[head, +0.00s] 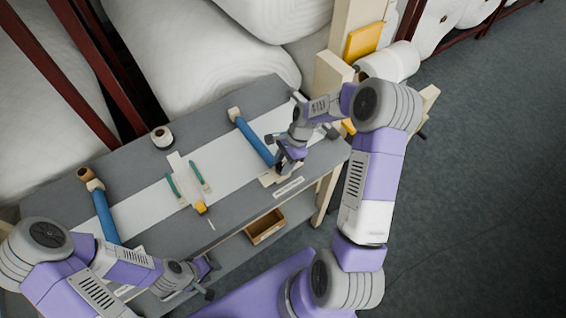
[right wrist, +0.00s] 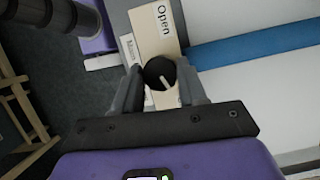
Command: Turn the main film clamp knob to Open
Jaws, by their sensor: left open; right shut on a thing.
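The black clamp knob (right wrist: 155,69) is between the two fingers of my right gripper (right wrist: 160,88) in the right wrist view, and the gripper is shut on it. A white mark on the knob slants toward the lower right, away from the "Open" word. The cream label plate (right wrist: 172,38) with "Open" printed on it lies just beyond the knob. In the head view my right gripper (head: 284,168) is at the right part of the table, near the end of a blue bar, and hides the knob. My left gripper (head: 208,279) is open and empty at the table's front left.

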